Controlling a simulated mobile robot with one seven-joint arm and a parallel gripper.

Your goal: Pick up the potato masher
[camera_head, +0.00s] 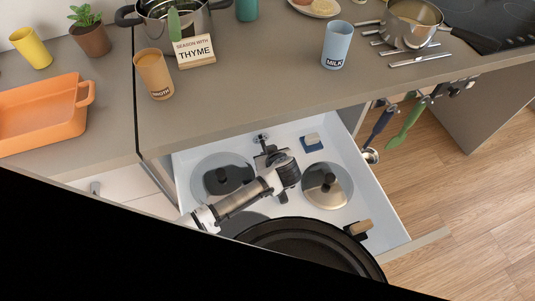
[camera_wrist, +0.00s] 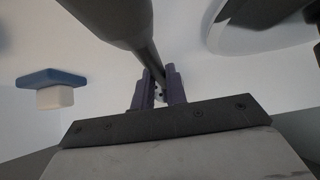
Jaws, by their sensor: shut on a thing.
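My gripper (camera_head: 268,155) is down inside the open white drawer (camera_head: 370,200), between two round lids. In the wrist view its fingers (camera_wrist: 159,85) are closed on a dark grey rod-like handle (camera_wrist: 115,22). This seems to be the potato masher; the handle is thick at the upper left and narrows toward the fingers. The masher's head is out of the wrist view. In the head view a small metal part (camera_head: 260,138) shows just beyond my gripper, and my wrist hides most of the held thing. I cannot tell whether it is clear of the drawer floor.
A glass lid (camera_head: 328,187) lies right of my gripper, another (camera_head: 220,178) left. A blue-and-white sponge (camera_head: 311,142) lies near the drawer's back. A large black pan (camera_head: 310,245) covers the front. The counter edge overhangs behind; utensils (camera_head: 408,122) hang at right.

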